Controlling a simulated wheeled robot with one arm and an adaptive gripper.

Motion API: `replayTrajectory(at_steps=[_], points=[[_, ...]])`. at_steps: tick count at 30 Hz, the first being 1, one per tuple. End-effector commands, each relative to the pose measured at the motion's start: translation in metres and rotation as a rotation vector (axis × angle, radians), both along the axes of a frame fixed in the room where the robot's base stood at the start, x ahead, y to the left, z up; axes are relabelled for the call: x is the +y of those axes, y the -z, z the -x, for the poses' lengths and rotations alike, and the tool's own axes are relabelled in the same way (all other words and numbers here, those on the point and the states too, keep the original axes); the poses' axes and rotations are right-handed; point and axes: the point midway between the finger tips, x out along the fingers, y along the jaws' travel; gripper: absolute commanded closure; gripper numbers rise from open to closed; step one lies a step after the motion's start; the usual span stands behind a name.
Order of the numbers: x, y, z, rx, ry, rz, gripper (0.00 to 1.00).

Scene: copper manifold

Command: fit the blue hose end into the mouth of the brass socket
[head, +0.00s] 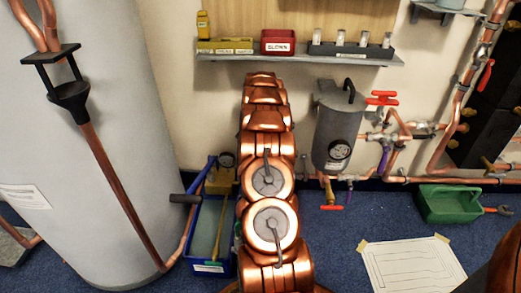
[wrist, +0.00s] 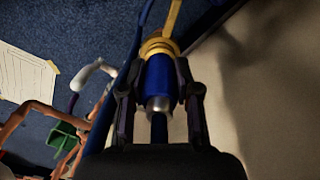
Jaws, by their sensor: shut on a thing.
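In the wrist view, my gripper (wrist: 160,88) has a finger on each side of the blue hose end (wrist: 160,76), a short blue cylinder with a silvery tip on the near side, and is shut on it. A brass-coloured ring (wrist: 160,46) lies at the far end of the blue cylinder, with a yellow-gold strip running up from it. I cannot tell whether this ring is the socket's mouth or part of the hose fitting, nor whether anything is inserted. In the head view, my arm hides the gripper and the hose end.
A blue tank (head: 206,275) with a pump and gauge stands left of my arm. A grey vessel (head: 337,125) with a dial and red-handled valves hangs right. A green crate (head: 450,204) and paper sheet (head: 412,270) lie on the floor. A large grey cylinder (head: 105,130) fills the left.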

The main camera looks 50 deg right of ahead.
Motion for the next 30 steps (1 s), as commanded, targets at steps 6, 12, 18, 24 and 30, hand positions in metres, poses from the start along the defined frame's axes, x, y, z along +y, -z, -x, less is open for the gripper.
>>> replayTrajectory(at_steps=[6,12,18,24,30], points=[[0.0002,0.0032,0.0001,0.001,0.000,0.000,1.00],[0.0003,0.0064,0.0002,0.001,0.000,0.000,1.00],[0.0001,0.0073,0.0001,0.000,0.000,0.000,1.00],[0.0000,0.0071,0.0001,0.000,0.000,0.000,0.58],[0.0001,0.0073,0.0001,0.000,0.000,0.000,0.39]])
